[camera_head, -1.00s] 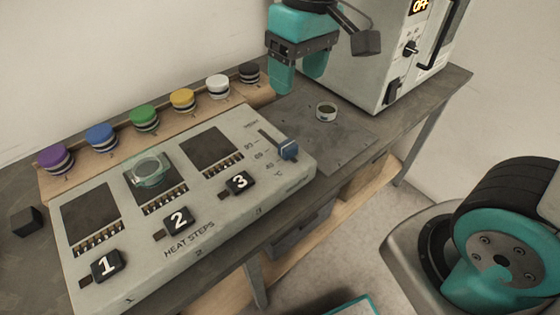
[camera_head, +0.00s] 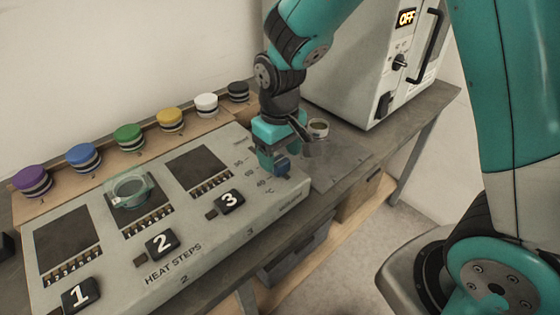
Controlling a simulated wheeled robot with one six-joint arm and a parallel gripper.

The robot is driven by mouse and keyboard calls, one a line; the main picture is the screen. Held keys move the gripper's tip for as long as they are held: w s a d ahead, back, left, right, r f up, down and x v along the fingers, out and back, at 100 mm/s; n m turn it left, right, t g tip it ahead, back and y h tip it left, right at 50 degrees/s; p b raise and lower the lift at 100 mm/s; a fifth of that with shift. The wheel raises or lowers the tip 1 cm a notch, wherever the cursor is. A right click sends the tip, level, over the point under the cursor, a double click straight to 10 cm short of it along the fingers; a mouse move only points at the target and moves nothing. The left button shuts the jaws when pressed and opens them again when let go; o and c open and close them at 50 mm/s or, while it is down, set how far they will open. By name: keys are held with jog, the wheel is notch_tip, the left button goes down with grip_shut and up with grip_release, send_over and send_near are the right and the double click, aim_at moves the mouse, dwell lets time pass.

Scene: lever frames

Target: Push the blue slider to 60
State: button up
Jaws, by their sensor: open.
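The blue slider (camera_head: 282,169) sits at the right end of the grey panel (camera_head: 210,240) marked HEAT STEPS, near the 40 end of its scale. My gripper (camera_head: 269,160) is lowered over the slider's slot, its jaws open. A teal finger is beside the slider, on its far-left side in the picture. Whether they touch cannot be told. The gripper hides most of the slot. The scale numbers 60 and 40 show to the left of the gripper.
The panel holds black blocks numbered 1, 2 and 3 and a glass dish (camera_head: 130,190). Several coloured-lid jars stand on a wooden strip behind it. A small open tin (camera_head: 318,128) and an oven reading OFF (camera_head: 375,60) stand behind and right of my gripper.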

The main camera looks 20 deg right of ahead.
jog(key=shift+f, duration=1.2)
